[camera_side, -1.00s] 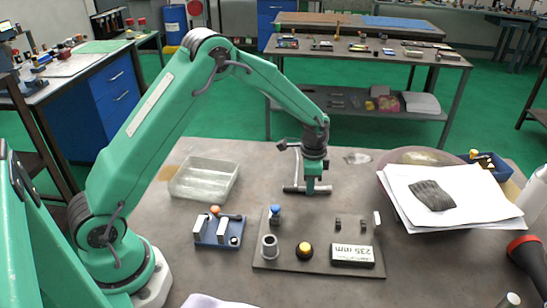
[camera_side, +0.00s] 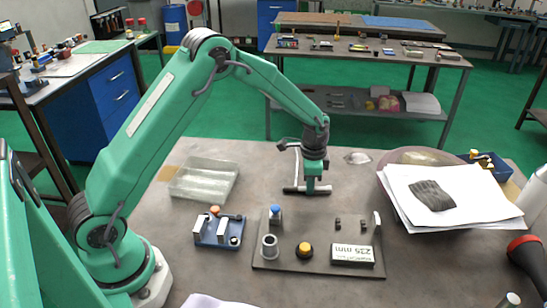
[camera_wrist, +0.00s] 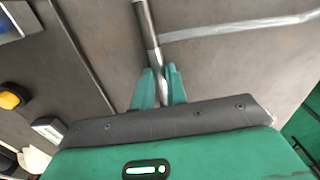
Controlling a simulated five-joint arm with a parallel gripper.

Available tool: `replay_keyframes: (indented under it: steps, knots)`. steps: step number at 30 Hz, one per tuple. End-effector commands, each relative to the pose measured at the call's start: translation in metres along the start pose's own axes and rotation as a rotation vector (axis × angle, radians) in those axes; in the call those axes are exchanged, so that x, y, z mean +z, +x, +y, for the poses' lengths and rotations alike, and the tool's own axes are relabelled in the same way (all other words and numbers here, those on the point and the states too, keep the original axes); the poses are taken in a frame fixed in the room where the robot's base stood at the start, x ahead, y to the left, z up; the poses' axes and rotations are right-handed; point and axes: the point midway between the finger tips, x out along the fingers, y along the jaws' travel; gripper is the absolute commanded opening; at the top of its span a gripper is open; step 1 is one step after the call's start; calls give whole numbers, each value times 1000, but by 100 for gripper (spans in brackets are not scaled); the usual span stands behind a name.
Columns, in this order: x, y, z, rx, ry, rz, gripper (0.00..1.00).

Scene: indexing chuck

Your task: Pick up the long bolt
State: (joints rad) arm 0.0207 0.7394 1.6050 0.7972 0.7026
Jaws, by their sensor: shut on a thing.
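The long bolt (camera_wrist: 147,28) is a slim grey metal rod. In the wrist view it runs from the top edge down between my gripper's two green fingers (camera_wrist: 161,88), which are shut on it. In the side view my gripper (camera_side: 311,186) points down over the open table behind the dark plate. The bolt (camera_side: 292,190) shows there as a dark bar lying level across the fingertips and sticking out on both sides. I cannot tell whether it touches the table. Its part between the fingers is partly hidden.
The dark plate (camera_side: 290,262) with a blue-topped post, a yellow button (camera_side: 305,250) and a label block stands in front. A clear tray (camera_side: 204,179) and a blue block holder (camera_side: 218,231) are left. Papers (camera_side: 470,190) lie right.

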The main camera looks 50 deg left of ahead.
Motion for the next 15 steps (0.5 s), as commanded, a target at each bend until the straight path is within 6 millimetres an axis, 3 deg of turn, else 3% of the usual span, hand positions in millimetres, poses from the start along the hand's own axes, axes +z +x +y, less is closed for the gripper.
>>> replay_keyframes:
  steps: [8,15]
  knots:
    - [-1,-5,0,-2,0,2,0]
    - [-1,-28,-1,-3,0,4,0]
